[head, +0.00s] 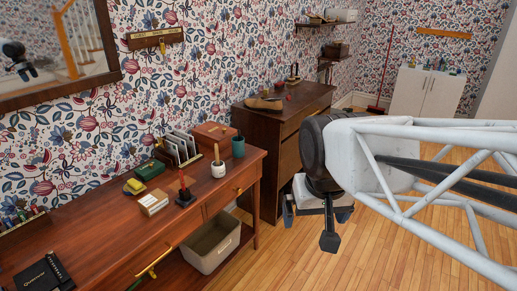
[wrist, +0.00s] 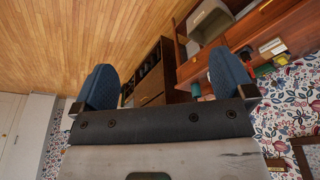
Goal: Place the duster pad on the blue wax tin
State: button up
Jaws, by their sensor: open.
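My gripper (head: 318,218) hangs over the wood floor, right of the desk and apart from all furniture in the head view. In the wrist view its two blue-padded fingers (wrist: 165,82) stand wide apart with nothing held between them. A small yellow item (head: 134,186), perhaps the duster pad, lies on the desk (head: 95,221) beside a dark green box (head: 150,170). It is too small to be sure. I cannot make out a blue wax tin in either view.
The desk also holds a letter rack (head: 178,149), a white pot with a brush (head: 218,168), a teal cup (head: 238,146) and a wooden box (head: 214,134). A grey bin (head: 212,245) sits below. A dark dresser (head: 283,120) stands beyond. The floor (head: 300,262) is open.

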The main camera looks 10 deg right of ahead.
jog(key=shift+n, duration=0.3)
jog(key=s, duration=0.1)
jog(key=s+f, duration=0.1)
jog(key=s+d+f, duration=0.1)
jog(key=s, duration=0.1)
jog(key=shift+s, duration=0.1)
